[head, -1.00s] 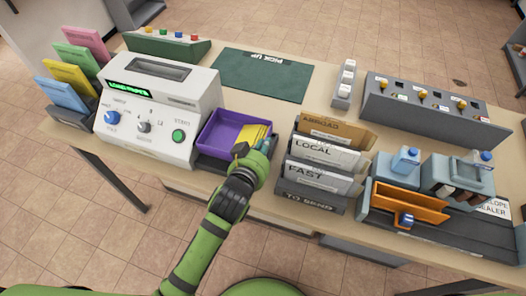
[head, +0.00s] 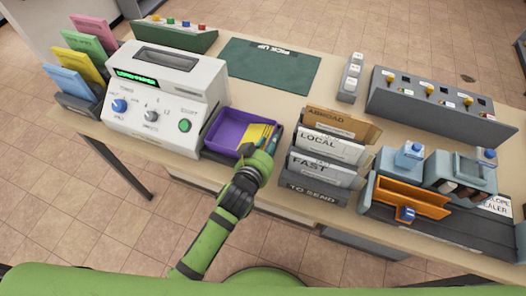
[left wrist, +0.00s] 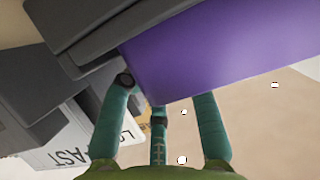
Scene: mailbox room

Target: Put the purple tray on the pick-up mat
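The purple tray (head: 227,136) sits on a dark base beside the white machine, with yellow paper in it. The dark green pick-up mat (head: 268,72) lies flat and empty at the back of the table. My left gripper (head: 266,143) is at the tray's front right corner. In the left wrist view, the purple tray wall (left wrist: 220,55) fills the upper right. There my left gripper's teal fingers (left wrist: 160,105) are spread apart, their tips close to the tray's lower edge. Whether they touch it is unclear. My right gripper is not in view.
The white machine (head: 160,100) stands left of the tray. The file rack marked ABROAD, LOCAL and FAST (head: 325,150) stands close on the right. A small grey block with white buttons (head: 351,78) is right of the mat. Bare tabletop lies between tray and mat.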

